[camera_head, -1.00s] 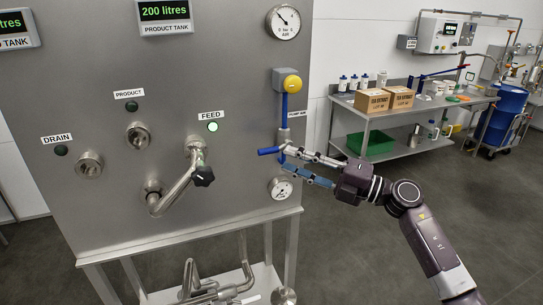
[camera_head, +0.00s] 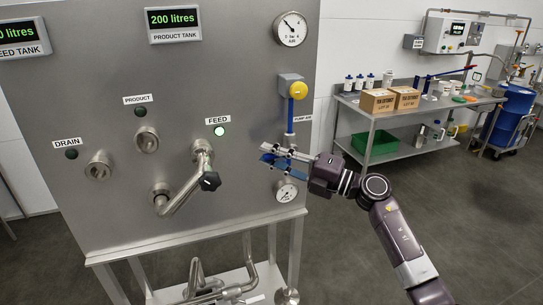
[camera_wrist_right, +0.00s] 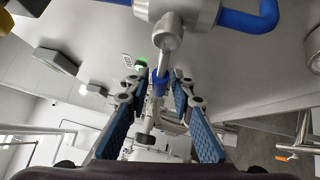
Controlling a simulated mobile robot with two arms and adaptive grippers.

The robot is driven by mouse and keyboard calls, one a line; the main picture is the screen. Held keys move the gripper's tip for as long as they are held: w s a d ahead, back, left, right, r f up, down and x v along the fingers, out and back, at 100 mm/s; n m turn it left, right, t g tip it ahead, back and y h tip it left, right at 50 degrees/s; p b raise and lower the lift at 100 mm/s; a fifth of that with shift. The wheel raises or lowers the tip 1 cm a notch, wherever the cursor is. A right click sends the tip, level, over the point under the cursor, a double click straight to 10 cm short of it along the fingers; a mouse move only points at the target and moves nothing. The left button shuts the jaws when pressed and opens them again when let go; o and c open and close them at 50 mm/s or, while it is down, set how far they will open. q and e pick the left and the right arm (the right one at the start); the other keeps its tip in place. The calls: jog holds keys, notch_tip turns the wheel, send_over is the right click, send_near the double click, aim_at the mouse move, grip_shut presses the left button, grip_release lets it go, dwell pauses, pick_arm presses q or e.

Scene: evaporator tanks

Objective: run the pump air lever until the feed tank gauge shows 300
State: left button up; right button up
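The pump air lever (camera_head: 267,158), with a blue handle, sticks out from the right part of the steel panel, below the PUMP AIR label. My right gripper (camera_head: 273,159) is at the lever with its fingers apart. In the wrist view, a grey rod with a blue end (camera_wrist_right: 160,83) lies between the two blue-padded fingers, with gaps on both sides. The feed tank gauge (camera_head: 20,37) is cut off by the left picture edge; only "0 litres" can be read. My left gripper is out of view.
The product tank display (camera_head: 173,24) reads 200 litres. The FEED light (camera_head: 219,131) glows green. A workbench (camera_head: 375,115) stands behind.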

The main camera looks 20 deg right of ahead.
grip_shut()
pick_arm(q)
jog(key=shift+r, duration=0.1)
